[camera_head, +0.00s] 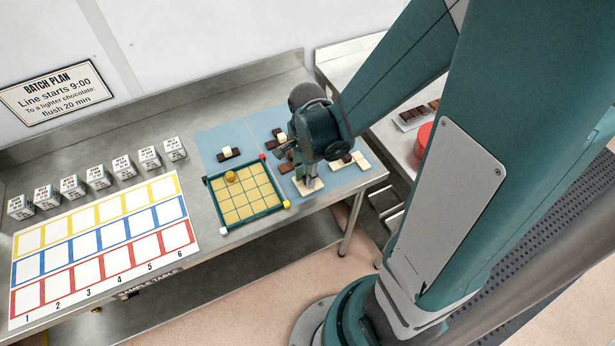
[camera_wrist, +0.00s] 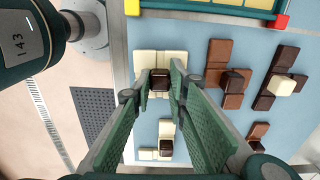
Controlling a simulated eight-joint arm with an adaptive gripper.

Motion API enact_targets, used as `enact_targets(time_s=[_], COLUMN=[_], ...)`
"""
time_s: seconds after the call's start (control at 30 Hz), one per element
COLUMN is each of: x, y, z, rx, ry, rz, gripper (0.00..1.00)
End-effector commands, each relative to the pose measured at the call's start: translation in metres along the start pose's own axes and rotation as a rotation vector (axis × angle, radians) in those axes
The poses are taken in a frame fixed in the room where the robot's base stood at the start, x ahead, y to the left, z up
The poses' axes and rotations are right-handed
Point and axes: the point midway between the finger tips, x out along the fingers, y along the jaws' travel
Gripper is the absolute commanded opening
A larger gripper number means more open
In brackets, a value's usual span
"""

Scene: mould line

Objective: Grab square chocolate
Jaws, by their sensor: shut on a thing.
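A dark brown square chocolate (camera_wrist: 160,86) shows in the wrist view between my fingertips, with white chocolate squares (camera_wrist: 145,60) around it on the blue mat. My gripper (camera_wrist: 161,78) is shut on the dark square. In the head view my gripper (camera_head: 311,183) reaches down to the white chocolate (camera_head: 298,189) near the mat's front edge; the dark square is hidden there by the gripper. I cannot tell whether the dark square rests on the white pieces or is slightly lifted.
Other chocolate groups lie close by on the mat: a brown cross with a dark square (camera_wrist: 234,80), a dark group with a white square (camera_wrist: 284,86), and a white group with a dark square (camera_wrist: 166,146). A framed yellow grid (camera_head: 247,204) stands left of my gripper.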

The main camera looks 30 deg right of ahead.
Motion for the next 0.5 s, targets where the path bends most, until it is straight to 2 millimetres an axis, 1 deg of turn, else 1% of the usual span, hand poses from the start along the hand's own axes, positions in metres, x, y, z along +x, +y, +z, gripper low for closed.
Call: enact_targets(time_s=[0.27,0.5], x=[-0.021,-0.048], y=[0.001,0.001], z=[0.000,0.000], rx=[0.000,0.000], ry=[0.000,0.000], rz=[0.000,0.000], gripper=[0.04,0.04])
